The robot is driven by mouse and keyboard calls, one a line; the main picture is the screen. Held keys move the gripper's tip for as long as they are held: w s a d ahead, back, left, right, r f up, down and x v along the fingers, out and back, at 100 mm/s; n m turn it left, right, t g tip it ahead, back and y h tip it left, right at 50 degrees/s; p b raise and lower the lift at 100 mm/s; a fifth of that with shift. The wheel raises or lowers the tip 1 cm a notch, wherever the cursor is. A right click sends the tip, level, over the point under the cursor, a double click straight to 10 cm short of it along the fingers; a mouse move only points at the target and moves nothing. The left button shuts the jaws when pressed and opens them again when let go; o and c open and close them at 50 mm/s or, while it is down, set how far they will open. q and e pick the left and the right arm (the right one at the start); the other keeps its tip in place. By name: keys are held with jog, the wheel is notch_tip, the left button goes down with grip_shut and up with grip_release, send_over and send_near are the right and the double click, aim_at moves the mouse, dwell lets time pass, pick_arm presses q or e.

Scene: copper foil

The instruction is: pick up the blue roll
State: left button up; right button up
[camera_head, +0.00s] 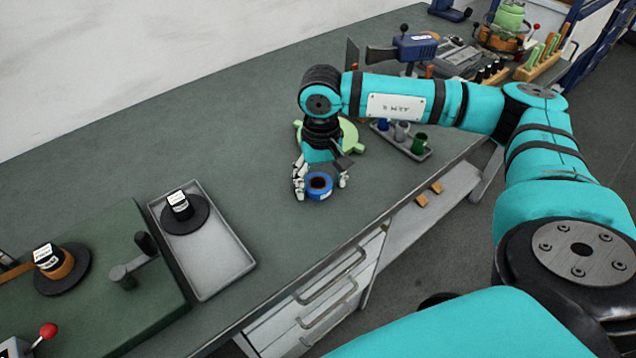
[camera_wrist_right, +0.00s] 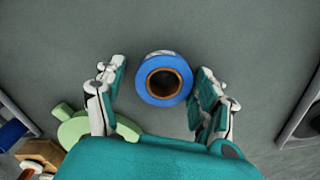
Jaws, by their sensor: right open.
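The blue roll (camera_head: 319,185) lies flat on the grey-green bench, with its round opening facing up. In the right wrist view the blue roll (camera_wrist_right: 164,77) shows its brown core and a pale label at its far edge. My right gripper (camera_head: 320,184) is open and low over the bench, with its fingers on either side of the roll. In the right wrist view the right gripper (camera_wrist_right: 158,82) has its right finger close beside the roll and a wider gap on the left. I cannot tell whether the right finger touches it. My left gripper is not in view.
A grey tray (camera_head: 215,264) with a black spool stands to the left. A light green piece (camera_head: 349,136) lies just behind the gripper, and a small tray (camera_head: 413,150) with coloured rolls is to its right. The bench between the grey tray and the roll is clear.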

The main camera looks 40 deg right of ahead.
jog(key=shift+c, duration=0.4)
jog(key=c, duration=0.9)
jog(key=shift+r, duration=0.15)
